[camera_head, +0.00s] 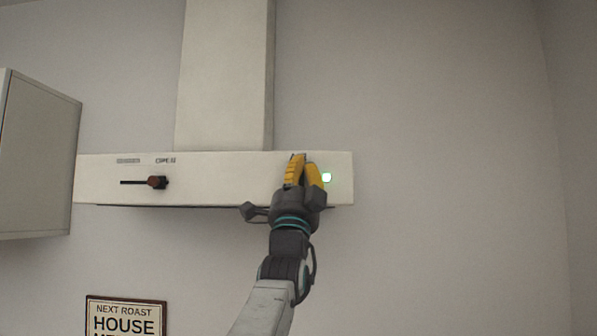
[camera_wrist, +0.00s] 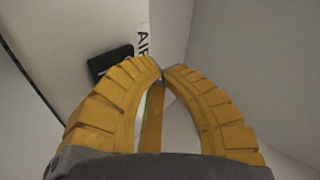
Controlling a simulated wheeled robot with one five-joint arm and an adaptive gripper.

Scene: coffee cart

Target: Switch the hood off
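The white hood (camera_head: 225,180) is on the wall, with a wide front panel below a tall duct. A small green light (camera_head: 326,177) glows near the right end of the panel. My gripper (camera_head: 305,160) is in front of the panel just left of the light. Its yellow fingers are together at the tips, and I see nothing held between them. In the wrist view, a black rectangular part (camera_wrist: 108,62) sits on the panel beside the letters "AIR", left of the fingertips (camera_wrist: 161,68). The gripper hides this part in the head view. Contact cannot be told.
A slider with a dark red knob (camera_head: 157,182) is on the panel's left half. A pale cabinet (camera_head: 38,155) hangs at the left. A framed sign (camera_head: 126,316) is on the wall below. The wall right of the hood is clear.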

